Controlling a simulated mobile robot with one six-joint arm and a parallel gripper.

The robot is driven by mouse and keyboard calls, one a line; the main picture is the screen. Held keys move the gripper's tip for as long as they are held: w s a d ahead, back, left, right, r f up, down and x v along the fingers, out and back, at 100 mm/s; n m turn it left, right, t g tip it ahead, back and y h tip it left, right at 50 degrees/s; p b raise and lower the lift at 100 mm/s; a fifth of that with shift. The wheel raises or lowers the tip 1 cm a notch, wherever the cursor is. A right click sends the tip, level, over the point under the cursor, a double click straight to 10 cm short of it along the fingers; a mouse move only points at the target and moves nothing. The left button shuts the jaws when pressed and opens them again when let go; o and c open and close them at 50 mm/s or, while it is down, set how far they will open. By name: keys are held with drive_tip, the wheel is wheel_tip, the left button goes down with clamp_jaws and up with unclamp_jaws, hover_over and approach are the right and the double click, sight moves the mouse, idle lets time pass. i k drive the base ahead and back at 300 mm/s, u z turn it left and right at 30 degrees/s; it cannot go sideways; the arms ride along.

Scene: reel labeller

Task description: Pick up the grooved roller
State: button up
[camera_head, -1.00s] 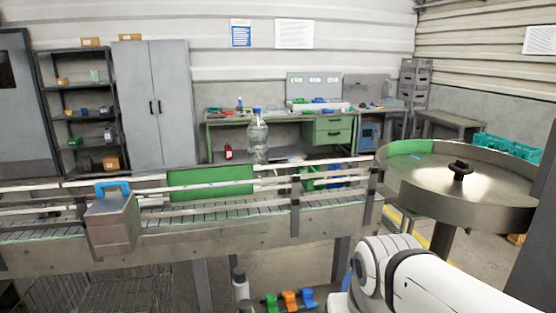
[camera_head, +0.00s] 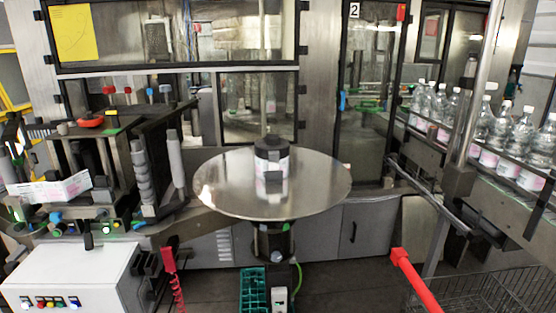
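A grey upright roller with ring-like ridges along its length (camera_head: 142,178) stands on the labelling unit at the left; it looks like the grooved roller. A smoother, lighter grey roller (camera_head: 176,158) stands just to its right. A dark, flat upright plate is close behind them. My gripper is not in view, and no part of my arm shows now.
A round steel table (camera_head: 222,190) carries a label reel with a dark top (camera_head: 271,160). A white control box (camera_head: 72,277) with coloured buttons stands front left. A red bar (camera_head: 412,275) and wire basket (camera_head: 470,292) are front right. Bottles (camera_head: 520,135) line a conveyor at right.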

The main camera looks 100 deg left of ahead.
sight(138, 155)
drive_tip(key=k, duration=0.75)
drive_tip(key=z, duration=0.5)
drive_tip(key=i, duration=1.35)
drive_tip(key=u, duration=1.9)
drive_tip(key=k, duration=0.15)
drive_tip(key=u, duration=2.8)
drive_tip(key=i, duration=0.5)
